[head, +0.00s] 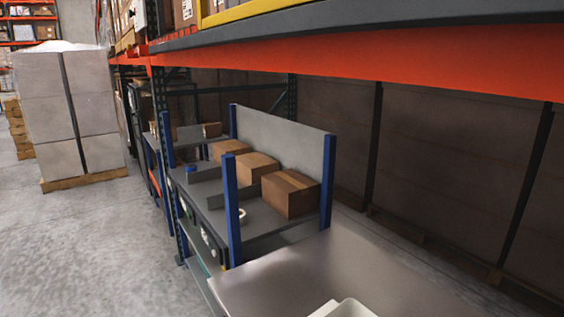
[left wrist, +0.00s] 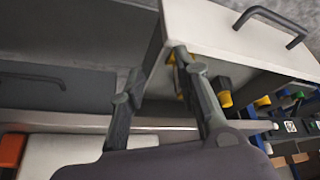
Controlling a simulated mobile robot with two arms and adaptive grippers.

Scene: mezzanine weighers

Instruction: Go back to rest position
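My left gripper (left wrist: 158,68) shows in the left wrist view. Its two dark fingers are spread apart, with nothing visible held between them. Beyond the fingers are a white panel (left wrist: 225,32) with a dark handle and a dark grey surface (left wrist: 60,50) with another handle. I cannot tell whether the fingertips touch the panel's edge. Neither gripper shows in the head view, and my right gripper is in no view.
In the head view, a metal tabletop (head: 345,275) with a white container (head: 343,309) is close in front. Behind it stands a blue-posted workbench (head: 268,219) with cardboard boxes (head: 289,194). Orange racking (head: 370,62) runs overhead. A wrapped pallet load (head: 68,115) stands left; grey floor (head: 95,240) is clear.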

